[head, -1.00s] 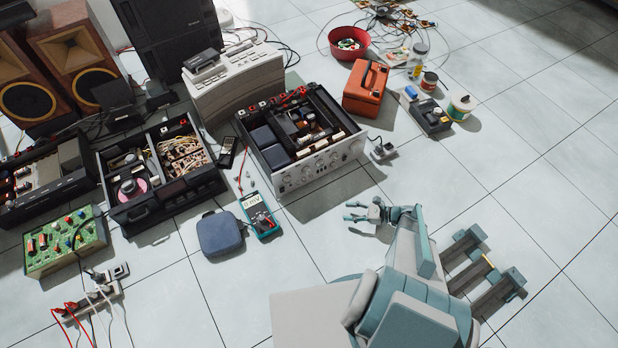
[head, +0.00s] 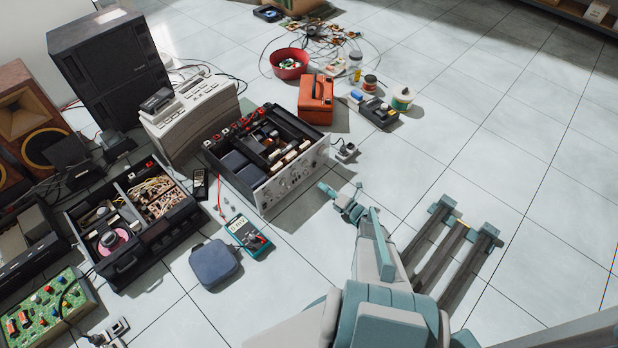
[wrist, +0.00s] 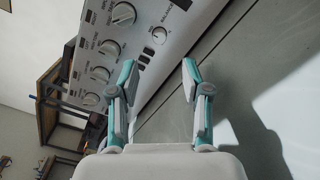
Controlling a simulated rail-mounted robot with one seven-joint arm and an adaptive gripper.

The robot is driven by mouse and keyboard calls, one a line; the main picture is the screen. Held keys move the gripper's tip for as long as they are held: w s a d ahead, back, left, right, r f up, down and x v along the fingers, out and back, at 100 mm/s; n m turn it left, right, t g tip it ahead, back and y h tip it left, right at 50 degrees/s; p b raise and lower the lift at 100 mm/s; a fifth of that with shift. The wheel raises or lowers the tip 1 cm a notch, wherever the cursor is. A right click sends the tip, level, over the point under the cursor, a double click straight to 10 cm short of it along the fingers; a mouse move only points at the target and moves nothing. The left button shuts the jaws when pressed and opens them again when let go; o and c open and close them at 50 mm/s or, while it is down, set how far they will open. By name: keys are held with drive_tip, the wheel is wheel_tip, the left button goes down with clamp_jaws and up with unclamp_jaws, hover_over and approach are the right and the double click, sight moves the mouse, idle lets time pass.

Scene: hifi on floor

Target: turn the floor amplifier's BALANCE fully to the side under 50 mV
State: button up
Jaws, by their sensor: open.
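The open-topped silver amplifier (head: 286,184) sits on the floor in the middle of the head view. Its front panel (wrist: 190,45) fills the upper wrist view, tilted, with several large knobs and a small knob (wrist: 159,35) beside the lettering BALANCE. My gripper (wrist: 157,75) is open and empty, its fingers pointing at the panel. The small knob lies beyond the gap between the fingertips, apart from them. In the head view my gripper (head: 340,194) is just in front of the panel's right part. A teal multimeter (head: 247,237) lies left of it; its display is too small to read surely.
A blue-grey case (head: 215,264) lies beside the multimeter. An orange box (head: 315,100) and a small plug-like block (head: 346,150) are behind and right of the amplifier. A black open unit (head: 135,220) stands at left.

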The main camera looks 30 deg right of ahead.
sight(306, 173)
drive_tip(key=b+x, duration=0.2)
drive_tip(key=x, duration=0.7)
drive_tip(key=shift+w+a+b, duration=0.1)
drive_tip(key=shift+a+b, duration=0.05)
drive_tip(key=shift+b, duration=0.2)
drive_tip(key=shift+c, duration=0.3)
clamp_jaws()
